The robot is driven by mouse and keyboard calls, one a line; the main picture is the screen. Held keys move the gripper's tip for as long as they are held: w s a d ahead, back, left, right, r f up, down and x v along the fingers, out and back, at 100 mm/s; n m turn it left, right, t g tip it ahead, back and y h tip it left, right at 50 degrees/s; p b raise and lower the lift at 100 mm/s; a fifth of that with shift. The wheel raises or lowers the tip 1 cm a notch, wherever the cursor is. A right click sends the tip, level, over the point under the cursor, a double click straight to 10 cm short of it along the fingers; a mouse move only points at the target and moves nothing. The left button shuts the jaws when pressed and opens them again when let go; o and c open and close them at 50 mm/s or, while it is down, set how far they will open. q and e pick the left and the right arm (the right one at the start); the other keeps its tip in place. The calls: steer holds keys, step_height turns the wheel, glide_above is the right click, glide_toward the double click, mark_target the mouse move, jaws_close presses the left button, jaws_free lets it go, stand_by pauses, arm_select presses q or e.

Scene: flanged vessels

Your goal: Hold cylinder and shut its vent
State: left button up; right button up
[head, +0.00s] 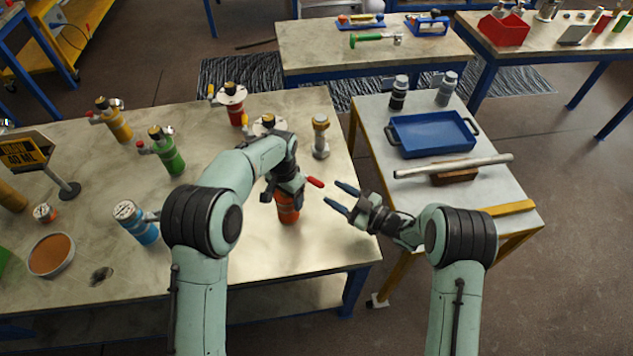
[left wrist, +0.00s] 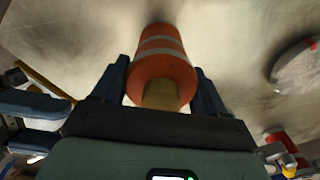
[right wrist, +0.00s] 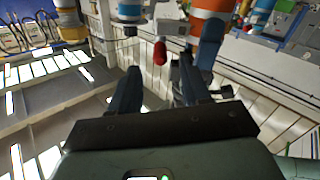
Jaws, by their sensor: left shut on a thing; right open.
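The orange cylinder with pale bands (head: 287,209) is at the right front of the workbench in the head view. My left gripper (head: 287,190) is shut around it; in the left wrist view the cylinder (left wrist: 162,62) sits between both fingers, its brass-coloured end toward the camera. I cannot tell whether it rests on the bench. A red vent handle (head: 314,182) sticks out to the right near its top. My right gripper (head: 342,197) is open and empty, fingertips pointing at the handle from a short gap. In the right wrist view the red handle (right wrist: 160,52) shows just beyond the fingertips.
Other vessels stand on the bench: green (head: 167,153), yellow (head: 113,122), blue (head: 137,222) and red (head: 235,104). A grey, brass-topped vessel (head: 320,138) stands behind my grippers. A side table at right holds a blue tray (head: 432,134) and a metal bar (head: 455,166).

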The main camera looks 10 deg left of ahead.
mark_target(324, 187)
steer(key=x, duration=0.7)
steer(key=shift+a, duration=0.1)
jaws_close()
